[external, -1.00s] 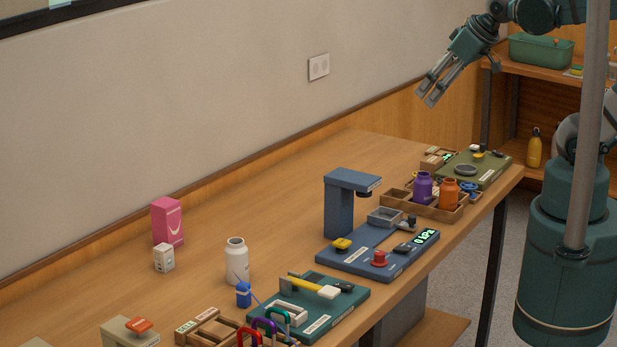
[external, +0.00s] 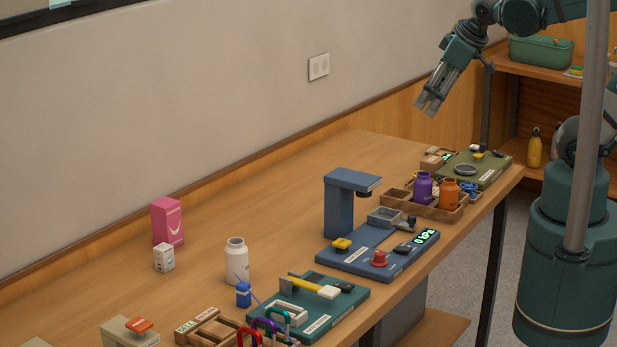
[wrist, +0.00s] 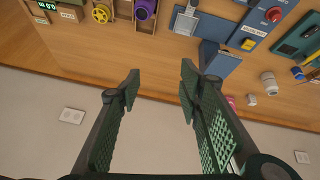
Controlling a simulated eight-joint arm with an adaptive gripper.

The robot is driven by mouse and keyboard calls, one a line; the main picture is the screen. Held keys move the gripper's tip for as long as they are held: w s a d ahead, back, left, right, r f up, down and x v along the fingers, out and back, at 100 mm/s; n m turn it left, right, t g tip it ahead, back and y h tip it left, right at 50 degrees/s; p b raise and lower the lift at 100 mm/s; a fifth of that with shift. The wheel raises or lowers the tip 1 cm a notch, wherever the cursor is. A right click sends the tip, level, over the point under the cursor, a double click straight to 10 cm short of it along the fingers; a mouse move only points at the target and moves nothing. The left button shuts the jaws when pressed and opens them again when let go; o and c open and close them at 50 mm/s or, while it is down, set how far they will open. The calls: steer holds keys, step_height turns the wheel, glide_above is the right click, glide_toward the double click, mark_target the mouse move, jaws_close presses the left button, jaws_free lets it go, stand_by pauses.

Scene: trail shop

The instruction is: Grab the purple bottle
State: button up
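The purple bottle (external: 423,187) stands upright in a wooden tray (external: 404,206) near the right end of the table, just left of an orange bottle (external: 449,193). In the wrist view the purple bottle (wrist: 145,9) shows at the top edge, partly cut off. My gripper (external: 429,108) is in the air above and behind the tray, well clear of the bottle. In the wrist view its two fingers (wrist: 160,88) are wide apart with nothing between them.
A blue station with a tall post (external: 340,205) stands left of the tray. A green scale board (external: 480,170) lies right of it. A white bottle (external: 237,262) and pink box (external: 167,222) stand farther left.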

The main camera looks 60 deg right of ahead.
steer(key=w+d+f+n+g+h+b, duration=0.2)
steer(key=w+f+n+g, duration=0.15)
steer(key=f+n, duration=0.45)
steer(key=n+g+h+b, duration=0.2)
steer(key=n+g, duration=0.1)
steer(key=n, duration=0.2)
glide_toward(421, 175)
steer(key=x, duration=0.5)
steer(key=shift+d+f, duration=0.1)
steer(key=shift+f+n, duration=0.3)
steer(key=shift+d, duration=0.1)
steer(key=shift+b+x, duration=0.3)
steer(key=shift+x, duration=1)
steer(key=shift+b+x, duration=0.4)
steer(key=shift+x, duration=2.2)
